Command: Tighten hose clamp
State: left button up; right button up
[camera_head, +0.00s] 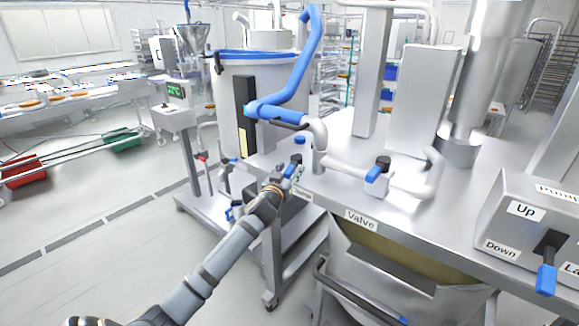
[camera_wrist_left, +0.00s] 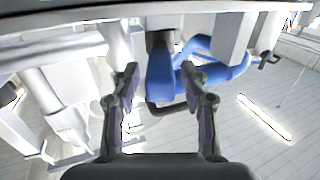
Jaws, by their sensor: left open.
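A blue hose (camera_head: 298,82) bends down from above and runs to a curved metal pipe (camera_head: 319,135) at the table's near left corner. A dark lever-like part (camera_head: 290,125), which may belong to the hose clamp, lies along the underside of the hose end. My left gripper (camera_head: 292,170) is below this joint, apart from it, and its fingers are small in the head view. In the left wrist view my open fingers (camera_wrist_left: 160,78) have nothing clearly held between them. A blue part (camera_wrist_left: 160,76) shows behind the gap, with a dark curved bar (camera_wrist_left: 168,107) below it. My right gripper is not in view.
A metal table (camera_head: 455,205) bears a valve with a blue handle (camera_head: 374,174), pipes and tall columns. A control box (camera_head: 530,215) with a blue lever stands at right. A large vat (camera_head: 270,85) is behind the gripper. Open floor (camera_head: 110,225) lies at left.

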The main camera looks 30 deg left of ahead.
pick_arm(q)
jog(key=shift+w+a, duration=0.1)
jog(key=shift+w, duration=0.1)
grip_shut()
dwell(0.4)
